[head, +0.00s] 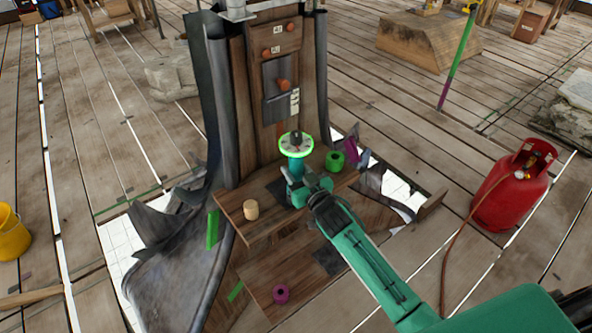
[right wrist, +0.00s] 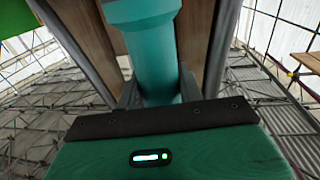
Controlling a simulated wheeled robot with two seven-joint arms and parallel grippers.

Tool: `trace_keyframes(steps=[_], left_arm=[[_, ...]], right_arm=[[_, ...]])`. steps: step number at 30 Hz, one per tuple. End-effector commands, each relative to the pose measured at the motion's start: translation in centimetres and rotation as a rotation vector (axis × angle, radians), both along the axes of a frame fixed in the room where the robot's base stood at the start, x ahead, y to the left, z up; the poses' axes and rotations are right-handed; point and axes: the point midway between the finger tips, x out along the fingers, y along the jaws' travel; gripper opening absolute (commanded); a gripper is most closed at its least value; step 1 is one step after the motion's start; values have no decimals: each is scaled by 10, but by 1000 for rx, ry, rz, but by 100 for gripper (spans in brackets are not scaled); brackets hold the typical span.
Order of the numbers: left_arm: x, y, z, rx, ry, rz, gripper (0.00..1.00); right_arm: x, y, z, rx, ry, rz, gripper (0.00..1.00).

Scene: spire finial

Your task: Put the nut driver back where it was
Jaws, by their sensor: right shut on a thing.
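My right gripper (head: 297,188) is shut on a teal upright cylinder, which appears to be the nut driver (head: 296,167). A round dial with a glowing green rim (head: 296,144) tops it in the head view. In the right wrist view the teal body (right wrist: 150,65) stands between the fingers. The gripper is just above a wooden shelf (head: 235,224) at the foot of the dark-clad spire (head: 237,100). I cannot tell whether the tool's lower end touches the shelf. My left gripper is not in view.
On the shelf are a wooden cylinder (head: 250,210) and a green piece with a hole (head: 335,160). A purple holed piece (head: 281,293) lies on the lower boards. A red gas bottle (head: 512,190) with a hose stands right.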

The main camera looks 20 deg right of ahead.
Motion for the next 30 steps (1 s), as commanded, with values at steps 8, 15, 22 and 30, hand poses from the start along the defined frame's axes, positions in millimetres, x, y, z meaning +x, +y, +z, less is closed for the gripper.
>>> trace_keyframes(steps=[8,15,22,30], left_arm=[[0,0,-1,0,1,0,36],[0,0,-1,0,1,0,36],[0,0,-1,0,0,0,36],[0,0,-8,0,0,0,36]], right_arm=[[0,0,-2,0,0,0,43],[0,0,-1,0,0,0,59],[-3,-1,0,0,0,0,59],[-44,-10,-3,2,2,0,59]])
